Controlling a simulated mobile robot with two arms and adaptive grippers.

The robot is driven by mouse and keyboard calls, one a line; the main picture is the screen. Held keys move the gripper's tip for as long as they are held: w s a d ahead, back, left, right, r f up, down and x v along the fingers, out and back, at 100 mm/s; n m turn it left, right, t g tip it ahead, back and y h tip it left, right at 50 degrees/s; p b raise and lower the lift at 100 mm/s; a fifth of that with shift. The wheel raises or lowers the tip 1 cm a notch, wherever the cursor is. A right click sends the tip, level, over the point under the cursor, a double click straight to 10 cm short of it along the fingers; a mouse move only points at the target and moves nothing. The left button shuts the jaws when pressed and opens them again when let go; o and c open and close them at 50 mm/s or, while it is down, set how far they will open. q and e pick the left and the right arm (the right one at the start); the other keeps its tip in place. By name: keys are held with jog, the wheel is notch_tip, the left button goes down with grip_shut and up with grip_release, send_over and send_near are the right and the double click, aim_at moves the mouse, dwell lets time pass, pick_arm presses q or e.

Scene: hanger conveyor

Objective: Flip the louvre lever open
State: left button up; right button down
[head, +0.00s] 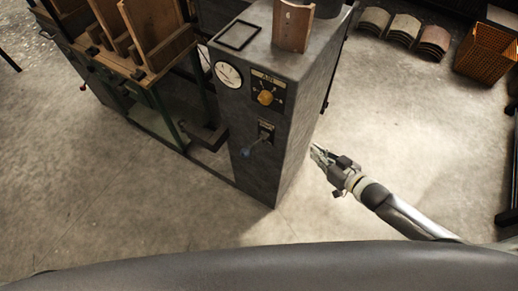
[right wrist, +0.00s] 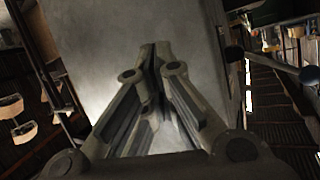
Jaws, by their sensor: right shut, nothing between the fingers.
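The louvre lever (head: 257,142) sits on the front of a dark grey cabinet (head: 268,185), below a yellow dial knob (head: 265,97). Its blue-grey knob hangs down and to the left of its mounting plate. My right gripper (head: 316,152) is to the right of the cabinet, apart from the lever, with the cabinet's right edge between them in the picture. In the right wrist view its fingers (right wrist: 156,50) are shut with nothing held, against a plain grey surface. My left gripper is not in view.
A round gauge (head: 228,74) is left of the dial. A wooden curved piece (head: 293,25) stands on the cabinet top. A wooden rack (head: 160,45) is at the left. A basket (head: 487,52) is at the back right. The floor in front is clear.

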jog(key=s+a+r+n+g+y+b, duration=0.1)
jog(key=s+a+r+y, duration=0.2)
jog(key=r, duration=0.4)
jog(key=s+a+r+n+g+y+b, duration=0.1)
jog(key=s+a+r+y, duration=0.3)
jog(key=a+r, duration=0.2)
notch_tip(320, 180, up, 3)
jog(key=shift+a+f+n, duration=0.2)
jog(key=shift+a+n, duration=0.05)
jog(key=shift+n, duration=0.05)
jog(key=shift+s, duration=0.1)
jog(key=p, duration=0.2)
send_over(254, 146)
jog(key=s+d, duration=0.2)
jog(key=s, duration=0.1)
jog(key=shift+s+a+f, duration=0.1)
jog(key=shift+a+f, duration=0.1)
jog(key=shift+f, duration=0.5)
jog(key=shift+s+a+f, duration=0.1)
jog(key=shift+a+f, duration=0.15)
jog(key=shift+f, duration=0.5)
jog(key=shift+s+a+f, duration=0.1)
jog(key=shift+a+f, duration=0.1)
jog(key=shift+f, duration=0.5)
jog(key=shift+f, duration=0.1)
